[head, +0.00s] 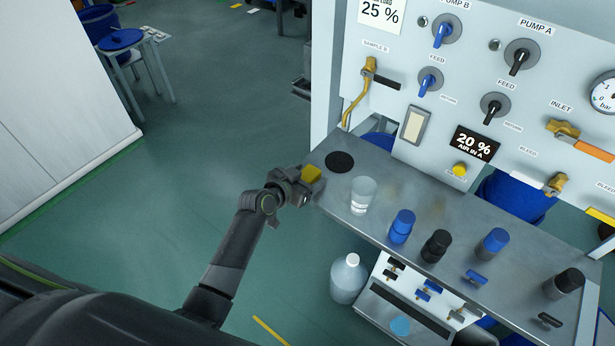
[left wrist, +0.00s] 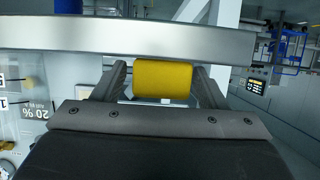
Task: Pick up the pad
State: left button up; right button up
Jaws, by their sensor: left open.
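The yellow pad (head: 311,173) is a small block at the tip of my left gripper (head: 300,184), by the left end of the steel shelf (head: 385,194). In the left wrist view the pad (left wrist: 162,79) shows between the two fingers of my left gripper (left wrist: 162,84), which is open. The fingers stand close on either side of it, and I cannot tell whether they touch it. What lies under the pad is hidden. My right gripper is not in view.
On the shelf are a black round disc (head: 340,162), a clear cup (head: 363,194) and several blue and black capped containers. A panel with valves (head: 480,80) rises behind. A white bottle (head: 348,279) stands below the shelf. The floor left of the shelf is clear.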

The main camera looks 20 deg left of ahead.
aim_at(307, 175)
pick_arm(q)
jog(key=c, duration=1)
notch_tip(307, 175, up, 10)
jog(key=shift+c, duration=0.2)
